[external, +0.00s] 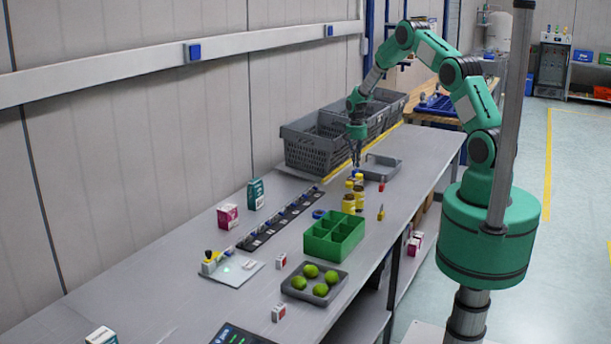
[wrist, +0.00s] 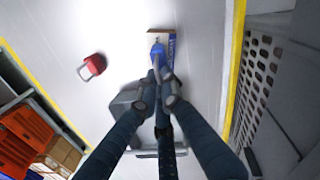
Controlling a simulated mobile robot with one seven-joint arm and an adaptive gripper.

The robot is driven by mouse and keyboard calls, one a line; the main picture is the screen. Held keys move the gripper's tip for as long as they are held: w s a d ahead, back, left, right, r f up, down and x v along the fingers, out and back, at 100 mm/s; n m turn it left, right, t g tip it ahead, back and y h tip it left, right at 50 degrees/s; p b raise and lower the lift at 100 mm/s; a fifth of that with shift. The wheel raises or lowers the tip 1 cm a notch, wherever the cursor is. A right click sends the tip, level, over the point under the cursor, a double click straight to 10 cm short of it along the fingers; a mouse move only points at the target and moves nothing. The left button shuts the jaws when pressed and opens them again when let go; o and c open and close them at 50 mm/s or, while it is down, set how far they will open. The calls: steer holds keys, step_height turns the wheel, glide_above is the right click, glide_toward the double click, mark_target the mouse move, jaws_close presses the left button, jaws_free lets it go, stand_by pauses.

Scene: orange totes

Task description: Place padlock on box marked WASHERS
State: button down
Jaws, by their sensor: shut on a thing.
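My gripper (wrist: 157,72) is shut on a small blue thing, apparently a blue padlock (wrist: 157,50). In the wrist view the padlock is at the fingertips, in front of a small brown box (wrist: 154,34) with a blue side. I cannot read the box's marking, nor tell whether the padlock touches it. In the external view my gripper (external: 357,161) points down at the far part of the bench. A red padlock (wrist: 93,66) lies on the bench to the left of the box in the wrist view; a small red thing (external: 382,185) there appears to be it.
A shallow grey tray (external: 396,165) lies close by my gripper. Grey crates (external: 310,154) stand along the wall. Yellow-topped jars (external: 348,204), a green divided bin (external: 334,239) and a tray of green fruit (external: 296,293) stand nearer the camera.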

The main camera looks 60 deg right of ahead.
steer(key=c, duration=1.9)
jaws_free()
steer(key=shift+f, duration=0.1)
steer(key=shift+c, duration=0.2)
step_height(320, 180, up, 12)
steer(key=shift+w+b, duration=0.3)
